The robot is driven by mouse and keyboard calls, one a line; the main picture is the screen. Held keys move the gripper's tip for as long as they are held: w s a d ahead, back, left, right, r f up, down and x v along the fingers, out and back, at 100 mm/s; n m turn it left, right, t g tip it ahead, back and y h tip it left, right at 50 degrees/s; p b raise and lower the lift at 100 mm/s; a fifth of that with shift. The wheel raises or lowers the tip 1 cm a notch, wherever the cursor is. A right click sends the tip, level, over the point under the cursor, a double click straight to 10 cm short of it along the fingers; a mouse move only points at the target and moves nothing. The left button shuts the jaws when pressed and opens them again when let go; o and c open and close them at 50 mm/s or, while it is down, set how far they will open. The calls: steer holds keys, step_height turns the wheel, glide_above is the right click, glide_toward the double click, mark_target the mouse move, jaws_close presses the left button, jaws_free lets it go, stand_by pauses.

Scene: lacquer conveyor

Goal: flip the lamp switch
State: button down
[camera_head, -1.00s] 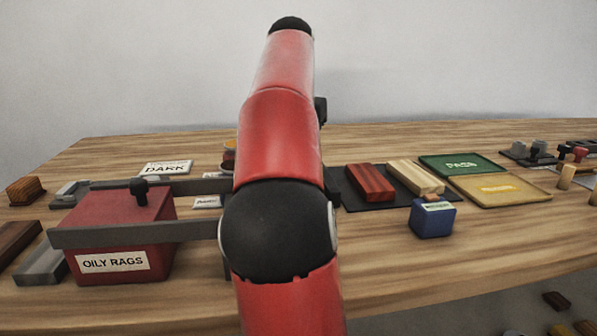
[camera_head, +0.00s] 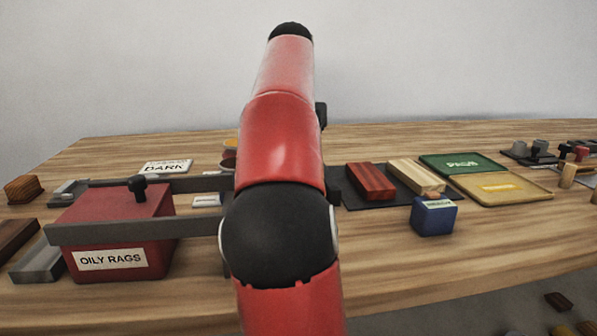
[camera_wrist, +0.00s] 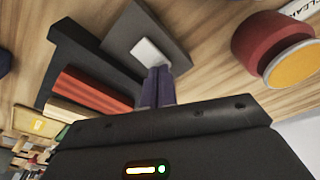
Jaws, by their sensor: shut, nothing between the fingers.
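In the wrist view a dark grey plate (camera_wrist: 121,34) lies on the wooden table with a small pale rocker (camera_wrist: 149,51) on it; it looks like the lamp switch. My gripper (camera_wrist: 159,73) is shut and empty. Its fingertips appear right at the near edge of the pale rocker; I cannot tell whether they touch it. Which way the rocker is tilted is unclear. In the head view my own arm hides the gripper and the switch. No lamp is clearly visible.
A dark red round tin (camera_wrist: 262,38) with an orange top stands right of the fingers. Left are a black mat (camera_wrist: 75,45) and a red-brown block (camera_wrist: 92,90). In the head view a red OILY RAGS box (camera_head: 148,215) stands left and a blue box (camera_head: 433,220) right.

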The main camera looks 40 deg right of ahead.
steer(key=shift+f, duration=0.2)
step_height(320, 180, up, 3)
steer(key=shift+f+p, duration=0.2)
steer(key=shift+p, duration=1.05)
steer(key=shift+r, duration=2.2)
